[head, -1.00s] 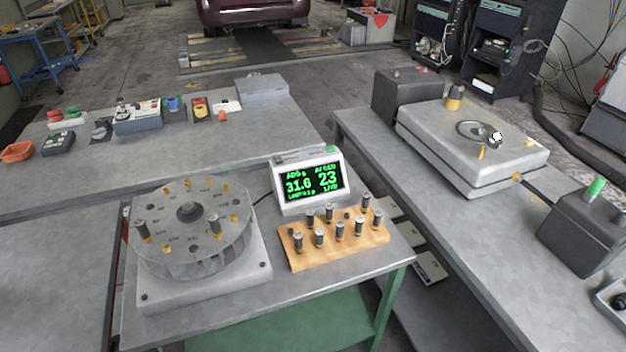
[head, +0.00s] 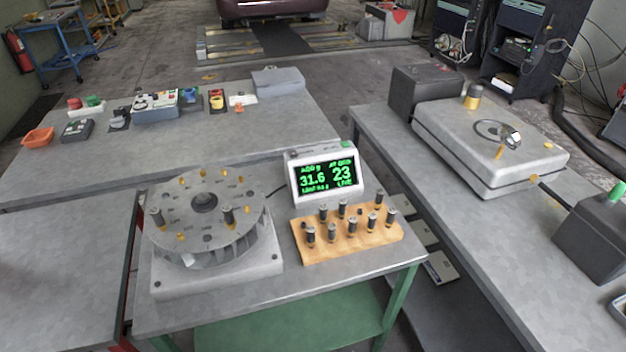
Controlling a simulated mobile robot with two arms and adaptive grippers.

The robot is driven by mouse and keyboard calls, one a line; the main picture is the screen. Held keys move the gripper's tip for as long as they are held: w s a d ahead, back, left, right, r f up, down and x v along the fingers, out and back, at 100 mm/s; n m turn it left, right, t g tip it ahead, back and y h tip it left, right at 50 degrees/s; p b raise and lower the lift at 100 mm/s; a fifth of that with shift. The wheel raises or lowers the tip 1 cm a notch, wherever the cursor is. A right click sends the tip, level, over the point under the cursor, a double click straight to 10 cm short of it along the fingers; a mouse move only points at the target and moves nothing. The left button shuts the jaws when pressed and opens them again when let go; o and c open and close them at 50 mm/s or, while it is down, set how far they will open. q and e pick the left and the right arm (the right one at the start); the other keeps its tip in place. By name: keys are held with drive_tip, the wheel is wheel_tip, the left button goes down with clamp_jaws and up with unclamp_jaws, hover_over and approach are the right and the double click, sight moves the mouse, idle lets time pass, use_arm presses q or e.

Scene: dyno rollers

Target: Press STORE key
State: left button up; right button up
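No STORE lettering is readable, so I cannot tell for certain which key is STORE. Neither of my grippers is in view.
A grey slotted drum (head: 205,203) on a pale base (head: 218,278) stands left of the display. A wooden block (head: 345,245) with several metal pegs stands in front. A grey case (head: 490,150) and a dark green-button box (head: 595,235) stand on the right bench.

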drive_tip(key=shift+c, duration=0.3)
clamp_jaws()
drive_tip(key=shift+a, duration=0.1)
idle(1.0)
